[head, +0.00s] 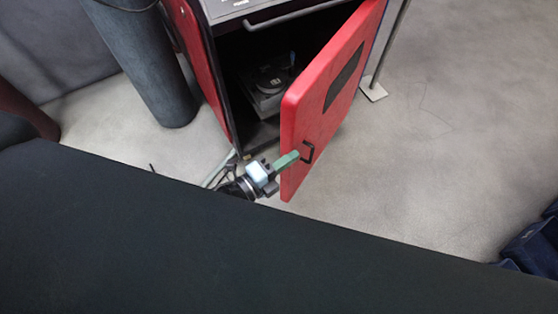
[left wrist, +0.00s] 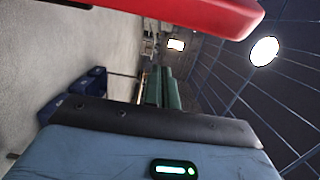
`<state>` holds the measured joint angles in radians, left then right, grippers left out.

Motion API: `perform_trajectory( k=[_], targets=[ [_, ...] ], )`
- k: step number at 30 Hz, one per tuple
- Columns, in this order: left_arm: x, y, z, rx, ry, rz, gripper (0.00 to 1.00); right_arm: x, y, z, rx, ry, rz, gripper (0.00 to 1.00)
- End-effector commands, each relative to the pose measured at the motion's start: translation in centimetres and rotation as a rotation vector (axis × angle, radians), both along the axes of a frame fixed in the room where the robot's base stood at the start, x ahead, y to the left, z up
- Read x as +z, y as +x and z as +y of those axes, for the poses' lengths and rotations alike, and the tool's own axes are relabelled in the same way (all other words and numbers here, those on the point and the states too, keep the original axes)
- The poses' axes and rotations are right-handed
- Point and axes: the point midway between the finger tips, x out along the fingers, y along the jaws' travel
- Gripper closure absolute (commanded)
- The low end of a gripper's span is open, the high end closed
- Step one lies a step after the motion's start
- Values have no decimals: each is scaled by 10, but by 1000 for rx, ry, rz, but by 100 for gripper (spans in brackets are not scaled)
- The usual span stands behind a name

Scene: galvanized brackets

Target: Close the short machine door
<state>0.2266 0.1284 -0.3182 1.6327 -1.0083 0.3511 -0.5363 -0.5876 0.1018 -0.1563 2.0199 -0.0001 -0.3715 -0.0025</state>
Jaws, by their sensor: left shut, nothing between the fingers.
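The short machine door (head: 318,112) is red with a dark window panel and a small black handle (head: 308,153). It stands wide open, swung out from the dark machine cabinet (head: 222,82). My left gripper (head: 287,161) has green fingers, shut and empty. In the head view its fingertips overlap the lower part of the door, close beside the handle; I cannot tell whether they touch it. In the left wrist view the door's red edge (left wrist: 190,12) runs along the top, apart from the green fingers (left wrist: 167,90). My right gripper is not in view.
Inside the cabinet sits a grey device (head: 268,86). A grey bar handle (head: 292,14) crosses the cabinet's top front. A dark cylinder (head: 150,65) stands to its left. A thin post on a square foot (head: 372,90) stands behind the door. Blue bins (head: 535,240) lie at lower right; the floor between is clear.

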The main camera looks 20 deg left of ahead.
Motion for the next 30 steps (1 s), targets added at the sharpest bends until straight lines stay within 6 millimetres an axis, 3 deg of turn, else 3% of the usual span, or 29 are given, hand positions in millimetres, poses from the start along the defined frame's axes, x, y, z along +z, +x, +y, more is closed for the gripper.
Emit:
perform_trajectory(
  k=[9,12,18,30],
  targets=[
    [1,48,-36,0,-4,0,100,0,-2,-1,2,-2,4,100],
    [1,51,-17,2,2,1,100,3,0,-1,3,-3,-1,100],
    [0,56,0,1,0,3,100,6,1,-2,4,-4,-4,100],
    [0,57,5,0,-1,3,100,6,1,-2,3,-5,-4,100]
  ],
)
